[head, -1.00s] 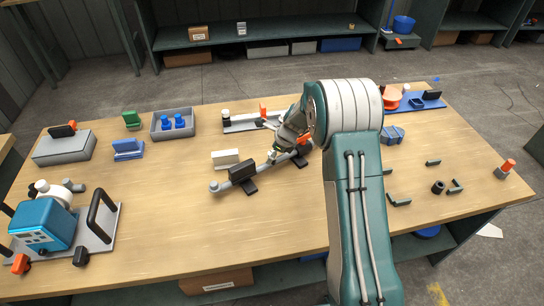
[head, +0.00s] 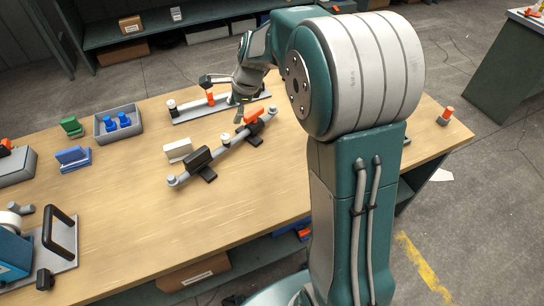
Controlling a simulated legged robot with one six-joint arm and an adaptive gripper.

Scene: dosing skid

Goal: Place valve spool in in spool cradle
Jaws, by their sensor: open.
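The valve spool, which I take to be the long grey bar (head: 186,174) with a pale fitting in its middle, lies slanted across the table in the head view. It rests at black supports with feet, which I take to be the spool cradle (head: 208,174). A black block sits over its left part and an orange-topped one over its right part. I cannot tell how fully the bar is seated. My gripper (head: 238,107) is open and empty, apart from the bar's middle, over its far side. Its fingers are small and partly unclear.
A grey plate (head: 187,113) with upright posts, one orange, lies behind the bar, close to my gripper. A white block (head: 178,150) sits left of the bar. A grey tray (head: 103,138) holds blue parts farther left. The table's front middle is clear. My arm hides the right side.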

